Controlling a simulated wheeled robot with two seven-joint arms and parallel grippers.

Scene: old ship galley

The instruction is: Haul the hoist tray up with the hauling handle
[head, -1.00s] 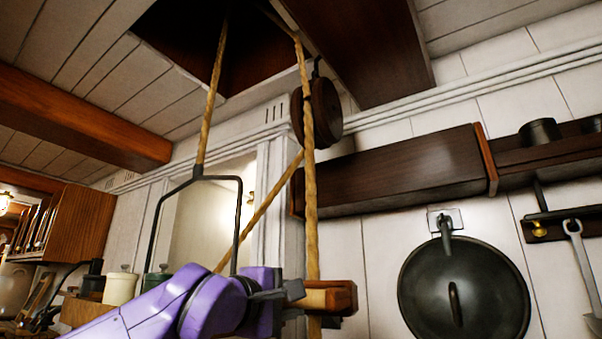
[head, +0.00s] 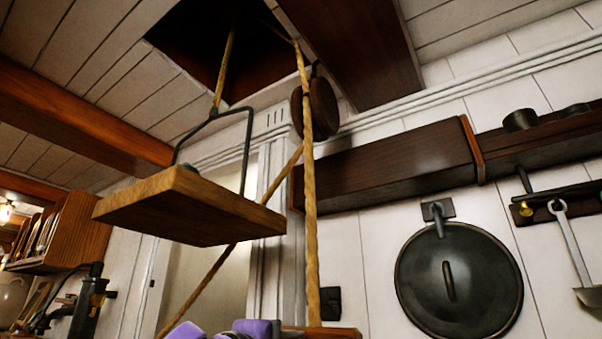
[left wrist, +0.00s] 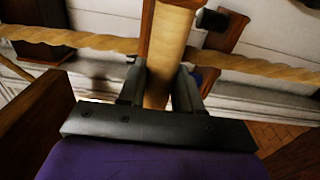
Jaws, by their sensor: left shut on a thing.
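The wooden hoist tray (head: 185,205) hangs high at centre left in the head view, slightly tilted, its underside showing. Its dark metal bail (head: 247,150) hangs from a rope (head: 225,65) that runs up into the ceiling hatch. The wooden hauling handle (head: 340,332) is at the bottom edge of the head view, on the vertical rope (head: 310,220). In the left wrist view, my left gripper (left wrist: 160,88) is shut on the pale handle (left wrist: 168,50), one finger on each side. In the head view only its purple top shows. My right gripper is out of view.
A round wooden pulley block (head: 322,108) hangs below the hatch (head: 200,45). A dark shelf (head: 390,170) and a hanging black pan lid (head: 460,280) are on the wall at right. A ceiling beam (head: 80,110) and a wooden rack (head: 65,225) are at left.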

